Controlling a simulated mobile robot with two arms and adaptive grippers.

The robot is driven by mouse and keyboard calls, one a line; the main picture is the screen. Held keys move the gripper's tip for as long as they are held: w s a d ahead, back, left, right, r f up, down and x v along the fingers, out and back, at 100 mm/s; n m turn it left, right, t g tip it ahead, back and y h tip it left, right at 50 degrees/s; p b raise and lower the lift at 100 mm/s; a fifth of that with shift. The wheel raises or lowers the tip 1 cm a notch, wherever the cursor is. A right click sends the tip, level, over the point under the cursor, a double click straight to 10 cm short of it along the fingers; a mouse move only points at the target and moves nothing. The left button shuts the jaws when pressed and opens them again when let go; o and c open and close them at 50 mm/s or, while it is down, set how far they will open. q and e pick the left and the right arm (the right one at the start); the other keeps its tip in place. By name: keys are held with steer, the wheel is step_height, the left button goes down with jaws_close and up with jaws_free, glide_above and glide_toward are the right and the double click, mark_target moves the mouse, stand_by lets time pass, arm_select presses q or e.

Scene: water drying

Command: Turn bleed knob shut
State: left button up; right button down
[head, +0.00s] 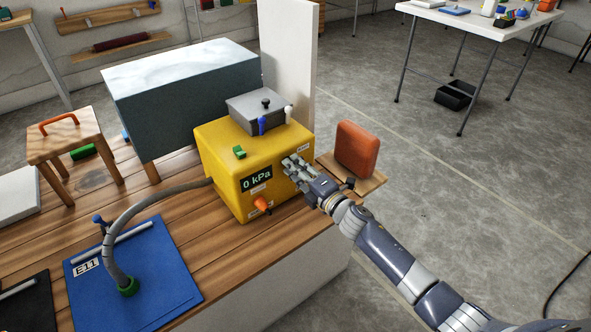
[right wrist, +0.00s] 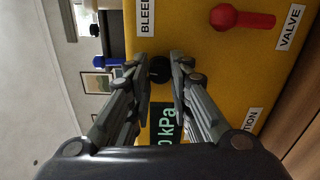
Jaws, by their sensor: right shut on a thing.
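The yellow pump box (head: 225,185) stands on the wooden bench, its display (head: 256,179) reading 0 kPa. In the right wrist view a round black knob (right wrist: 160,69) sits on the yellow face (right wrist: 205,60) near the partly visible BLEED label (right wrist: 146,17). My right gripper (head: 290,165) is at the right part of the box front. In the right wrist view its two fingers (right wrist: 161,72) are on either side of the black knob, shut on it. In the head view the hand hides the knob. My left gripper is out of view.
A red valve handle (right wrist: 242,18) sits close to the knob. A grey hose (head: 140,208) runs left to the blue mat (head: 160,285). An orange block (head: 357,150) stands right of the box.

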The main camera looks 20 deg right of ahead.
steer(key=shift+f+n, duration=0.1)
steer(key=shift+n, duration=0.7)
steer(key=c, duration=1.4)
jaws_free()
steer(key=v, duration=1.2)
